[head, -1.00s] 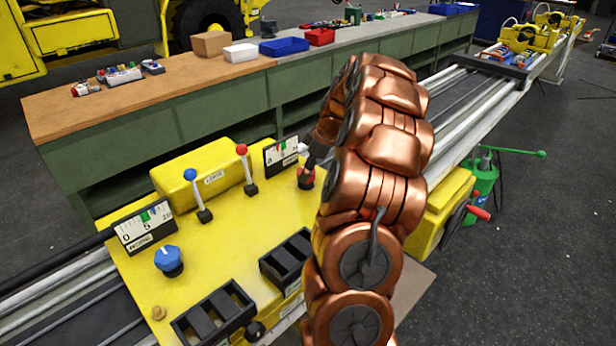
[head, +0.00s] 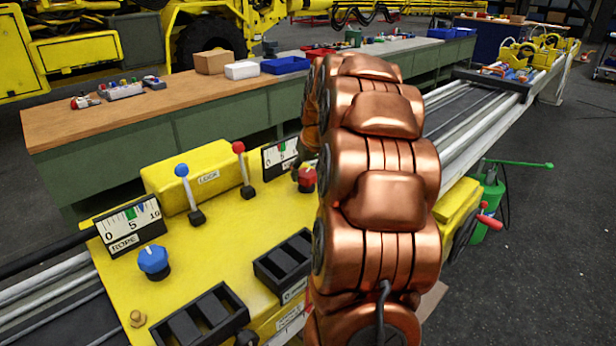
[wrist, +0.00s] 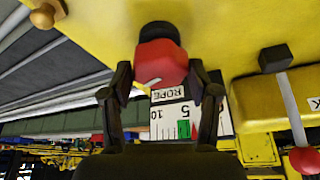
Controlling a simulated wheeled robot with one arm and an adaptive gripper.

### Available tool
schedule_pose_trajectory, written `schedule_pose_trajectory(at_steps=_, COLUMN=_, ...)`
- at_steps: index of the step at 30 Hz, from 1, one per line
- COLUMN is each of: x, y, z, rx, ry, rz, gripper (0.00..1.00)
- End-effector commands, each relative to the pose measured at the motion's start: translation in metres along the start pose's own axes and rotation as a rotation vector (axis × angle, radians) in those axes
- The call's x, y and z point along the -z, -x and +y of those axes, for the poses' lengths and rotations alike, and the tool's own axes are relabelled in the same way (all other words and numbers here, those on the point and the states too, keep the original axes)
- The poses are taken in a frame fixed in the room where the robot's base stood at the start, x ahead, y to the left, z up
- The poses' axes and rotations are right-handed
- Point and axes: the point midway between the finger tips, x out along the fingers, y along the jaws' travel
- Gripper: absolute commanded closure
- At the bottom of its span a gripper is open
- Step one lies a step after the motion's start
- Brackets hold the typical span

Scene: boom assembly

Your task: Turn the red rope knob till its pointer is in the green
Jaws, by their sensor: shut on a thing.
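The red rope knob (wrist: 160,62) sits on the yellow console, between the fingers of my gripper (wrist: 159,74) in the wrist view. The fingers are shut on it, one on each side. A pale yellow mark shows on the knob's lower edge.
A red-topped lever (head: 243,168) and a blue-topped lever (head: 188,192) stand on the console (head: 205,255) near the knob. A blue knob (head: 153,260) with its own ROPE scale (head: 130,226) is at the left. Black rocker-like blocks (head: 284,262) lie in front.

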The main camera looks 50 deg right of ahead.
Motion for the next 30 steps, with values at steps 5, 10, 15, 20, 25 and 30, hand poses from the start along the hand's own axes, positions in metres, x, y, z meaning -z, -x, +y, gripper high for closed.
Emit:
schedule_pose_trajectory(at_steps=5, x=-0.0003, y=-0.0011, z=0.0023, rx=-0.049, ry=-0.102, rz=0.002, gripper=0.74)
schedule_pose_trajectory(at_steps=10, x=0.0003, y=-0.0005, z=0.0025, rx=-0.075, ry=-0.169, rz=0.003, gripper=0.75)
schedule_pose_trajectory(at_steps=15, x=0.0010, y=0.0001, z=0.0025, rx=-0.090, ry=-0.203, rz=0.004, gripper=0.75)
schedule_pose_trajectory(at_steps=20, x=0.0013, y=0.0005, z=0.0027, rx=-0.095, ry=-0.215, rz=0.005, gripper=0.75)
schedule_pose_trajectory(at_steps=25, x=0.0015, y=0.0008, z=0.0029, rx=-0.096, ry=-0.216, rz=0.005, gripper=0.74)
schedule_pose_trajectory(at_steps=30, x=0.0016, y=0.0010, z=0.0032, rx=-0.096, ry=-0.215, rz=0.006, gripper=0.39)
